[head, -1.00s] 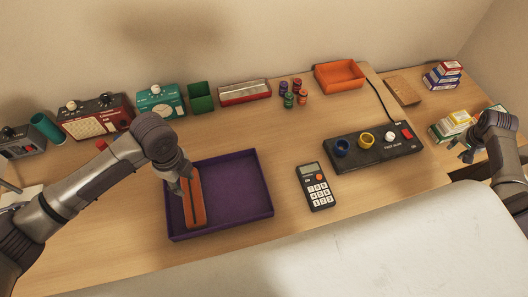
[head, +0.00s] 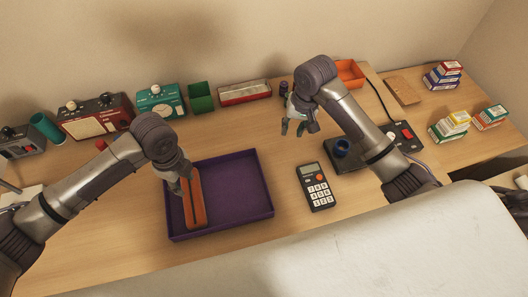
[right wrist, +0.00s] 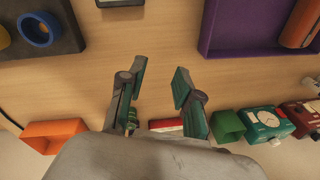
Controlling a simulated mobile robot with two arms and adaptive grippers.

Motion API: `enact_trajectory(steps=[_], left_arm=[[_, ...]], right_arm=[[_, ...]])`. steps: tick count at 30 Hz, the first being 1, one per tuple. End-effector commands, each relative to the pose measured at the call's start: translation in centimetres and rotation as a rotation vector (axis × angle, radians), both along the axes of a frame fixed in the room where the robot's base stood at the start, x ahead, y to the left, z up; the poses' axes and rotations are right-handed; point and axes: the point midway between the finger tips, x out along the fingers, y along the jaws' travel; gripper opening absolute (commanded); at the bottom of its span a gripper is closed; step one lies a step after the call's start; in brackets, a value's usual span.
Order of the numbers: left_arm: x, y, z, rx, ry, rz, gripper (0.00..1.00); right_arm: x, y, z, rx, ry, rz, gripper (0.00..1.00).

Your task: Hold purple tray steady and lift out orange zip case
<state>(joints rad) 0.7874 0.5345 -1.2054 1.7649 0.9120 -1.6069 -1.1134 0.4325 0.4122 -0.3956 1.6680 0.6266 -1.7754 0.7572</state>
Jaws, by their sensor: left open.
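The purple tray (head: 240,192) lies on the desk, and its corner shows at the top right of the right wrist view (right wrist: 235,47). The long orange zip case (head: 196,212) lies inside the tray along its left side; its end also shows in the right wrist view (right wrist: 301,24). My left gripper (head: 184,185) is open at the far end of the case, over the tray's left part; its fingertips are partly hidden. My right gripper (head: 293,130) is open and empty above the desk, right of the tray; its spread fingers show in the right wrist view (right wrist: 157,78).
A calculator (head: 316,187) lies right of the tray. A black panel (head: 345,160) with a blue ring is partly hidden by my right arm. Radios, a green box (head: 201,103), a red box (head: 245,93) and an orange bin (head: 349,72) line the back. Bare desk lies between tray and calculator.

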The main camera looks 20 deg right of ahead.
Motion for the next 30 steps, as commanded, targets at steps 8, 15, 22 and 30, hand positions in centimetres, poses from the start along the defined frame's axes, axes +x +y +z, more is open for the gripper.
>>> enact_trajectory(steps=[8, 15, 22, 30], left_arm=[[0.0, 0.0, 0.0, 0.0, 0.0, 0.0, 0.42], [0.0, 0.0, 0.0, 0.0, 0.0, 0.0, 0.42], [0.0, 0.0, 0.0, 0.0, 0.0, 0.0, 0.42], [0.0, 0.0, 0.0, 0.0, 0.0, 0.0, 0.42]], right_arm=[[-5.5, 9.0, 1.4, -0.103, 0.057, 0.262, 0.33], [-7.0, 10.4, 0.8, -0.132, 0.07, 0.314, 0.33], [-7.0, 10.3, -3.1, -0.131, 0.072, 0.311, 0.33], [-7.0, 10.3, -8.3, -0.13, 0.072, 0.311, 0.33]])
